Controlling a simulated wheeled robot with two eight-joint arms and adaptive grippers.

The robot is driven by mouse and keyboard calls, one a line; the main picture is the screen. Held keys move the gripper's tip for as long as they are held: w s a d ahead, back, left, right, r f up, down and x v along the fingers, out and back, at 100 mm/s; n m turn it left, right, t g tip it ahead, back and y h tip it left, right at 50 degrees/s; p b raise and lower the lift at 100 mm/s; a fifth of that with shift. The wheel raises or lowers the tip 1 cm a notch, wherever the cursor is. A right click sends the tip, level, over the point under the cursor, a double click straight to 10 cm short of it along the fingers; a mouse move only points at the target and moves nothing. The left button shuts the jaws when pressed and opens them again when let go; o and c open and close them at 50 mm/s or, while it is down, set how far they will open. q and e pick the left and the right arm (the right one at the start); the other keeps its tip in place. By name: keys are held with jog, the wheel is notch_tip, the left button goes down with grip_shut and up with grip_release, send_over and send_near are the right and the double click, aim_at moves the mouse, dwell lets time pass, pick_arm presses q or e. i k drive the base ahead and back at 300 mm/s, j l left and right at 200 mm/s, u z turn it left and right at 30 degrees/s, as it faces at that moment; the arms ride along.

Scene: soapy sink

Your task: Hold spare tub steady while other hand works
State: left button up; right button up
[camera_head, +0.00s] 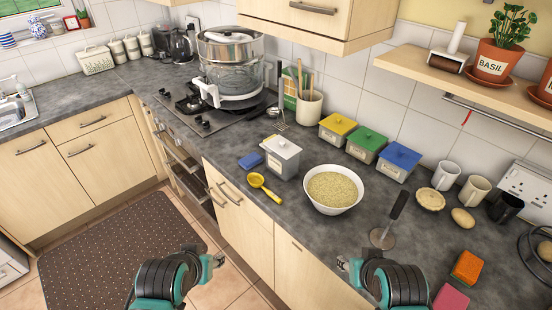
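A grey-white lidded tub (281,157) with a small label stands upright on the dark worktop, near its front edge. Three similar tubs stand in a row by the wall: one with a yellow lid (338,126), one with a green lid (366,141) and one with a blue lid (398,159). I cannot tell by name which is the spare tub. My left gripper (215,262) is low over the floor, in front of the cabinets, apart from every tub. My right gripper (345,264) is in front of the worktop edge, touching no tub. Their fingers are too small to read.
A white bowl of grain (333,190) stands right of the grey-white tub. A large steamer (230,65) sits on the hob.

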aim_at(285, 170)
jog(key=j+z, duration=0.1)
jog(key=z, duration=0.7)
jog(key=i+j+z, duration=0.1)
jog(key=j+z, duration=0.6)
jog(key=j, duration=0.2)
jog(key=j+z, duration=0.4)
jog(key=j, duration=0.5)
jog(key=k+j+z, duration=0.1)
jog(key=j, duration=0.85)
jog(key=k+j+z, duration=0.15)
jog(key=j, duration=0.35)
jog(key=k+j, duration=0.1)
jog(key=j, duration=0.35)
jog(key=k+j+z, duration=0.1)
jog(key=j, duration=0.4)
jog(key=l, duration=0.2)
jog(key=i+l, duration=0.15)
jog(key=l, duration=0.1)
